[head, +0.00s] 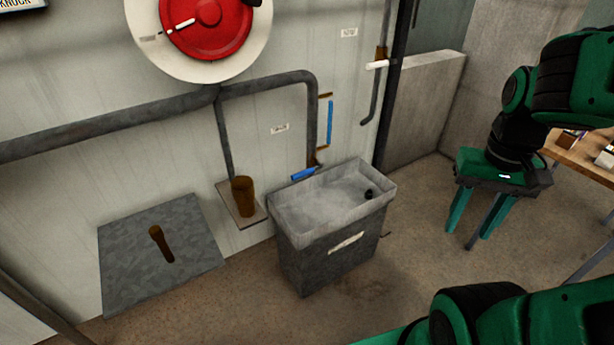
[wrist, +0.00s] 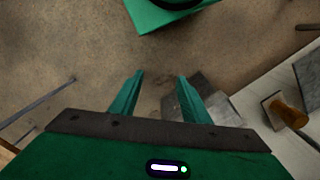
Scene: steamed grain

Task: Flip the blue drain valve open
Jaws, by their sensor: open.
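A blue lever (head: 304,174) sits at the lower end of the grey pipe, just above the back left rim of the grey trough (head: 290,236). It lies nearly level, pointing left and slightly down. A second blue part, a narrow upright bar (head: 330,122), is on the wall just right of the pipe. My gripper (head: 468,235) hangs pointing down, to the right of the trough and well apart from both blue parts. Its fingers are apart and empty, as the wrist view (wrist: 160,75) also shows. Neither blue part is visible in the wrist view.
A red and white round fitting (head: 207,30) is on the wall. A brown cup-like piece (head: 242,196) stands on a small shelf, left of the trough. A grey plate (head: 125,255) with a brown post is farther left. A wooden table (head: 582,160) is at right. Floor before the trough is clear.

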